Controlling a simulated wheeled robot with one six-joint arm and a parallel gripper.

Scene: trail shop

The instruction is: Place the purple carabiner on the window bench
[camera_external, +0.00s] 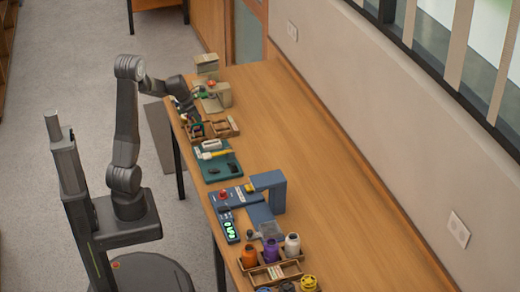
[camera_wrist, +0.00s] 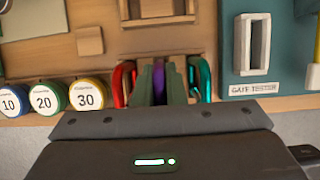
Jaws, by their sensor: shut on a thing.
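The purple carabiner (camera_wrist: 159,82) shows as a narrow purple strip between my gripper's fingers in the wrist view. It stands in a slot of a wooden rack (camera_wrist: 190,42), between a red carabiner (camera_wrist: 121,84) and a teal carabiner (camera_wrist: 204,80). My gripper (camera_wrist: 163,90) is shut on the purple carabiner, and its fingers hide much of it. In the external view my gripper (camera_external: 186,108) is at the bench's far left end, low over the rack. The wooden window bench (camera_external: 325,185) runs along the wall below the window.
Beside the rack are a teal gate tester board (camera_wrist: 285,84) and round weights (camera_wrist: 46,97) marked 10, 20 and 30. Nearer along the bench's left side are a blue stand (camera_external: 268,187) and several bottles (camera_external: 271,250). The bench's wall side is clear.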

